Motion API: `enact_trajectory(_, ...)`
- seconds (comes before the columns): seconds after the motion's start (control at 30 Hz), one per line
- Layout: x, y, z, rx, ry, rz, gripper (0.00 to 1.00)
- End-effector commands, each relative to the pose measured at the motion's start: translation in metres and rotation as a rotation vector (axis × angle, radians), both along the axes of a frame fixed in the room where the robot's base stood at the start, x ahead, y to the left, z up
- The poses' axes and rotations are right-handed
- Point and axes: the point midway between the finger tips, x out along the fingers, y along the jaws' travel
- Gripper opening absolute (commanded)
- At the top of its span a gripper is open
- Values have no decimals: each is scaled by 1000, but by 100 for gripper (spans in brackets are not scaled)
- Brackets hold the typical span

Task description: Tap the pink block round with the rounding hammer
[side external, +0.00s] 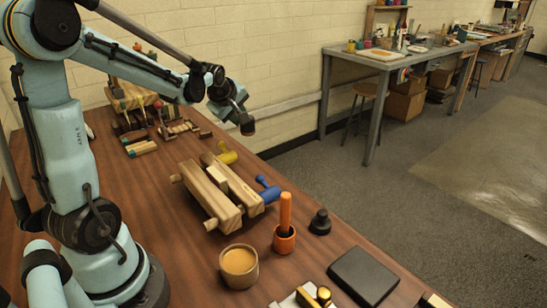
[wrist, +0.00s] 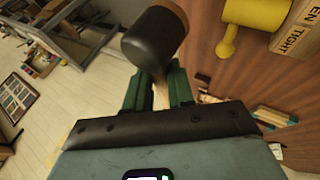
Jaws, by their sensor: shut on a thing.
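My gripper (side external: 238,106) is raised above the back of the wooden bench. In the wrist view its green fingers (wrist: 159,92) are shut on the pale handle of a hammer. The hammer's dark, rounded head with a brown end (wrist: 153,38) sticks out beyond the fingertips; it also shows as a small dark cylinder in the side view (side external: 247,124). A wooden clamp (side external: 212,196) stands on the bench in front of and below the hammer, well apart from it. A pale piece (side external: 217,176) shows between its jaws. I cannot make out any pink block.
A yellow handle (side external: 227,157) and a blue one (side external: 268,191) stick out from the clamp. A tan-filled bowl (side external: 239,262), an orange cup with a stick (side external: 285,238), a black knob-like piece (side external: 320,222) and a black box (side external: 363,275) stand nearer. Tools crowd the bench's back left.

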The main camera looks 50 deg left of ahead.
Motion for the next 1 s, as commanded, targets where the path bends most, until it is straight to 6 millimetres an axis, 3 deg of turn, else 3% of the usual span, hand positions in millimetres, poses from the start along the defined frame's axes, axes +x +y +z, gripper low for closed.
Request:
enact_trajectory(0.43,-62,-52,34,1,-1,-3,0)
enact_trajectory(0.8,-117,-89,35,2,-3,-3,0)
enact_trajectory(1.0,-135,-101,30,3,-4,-3,0)
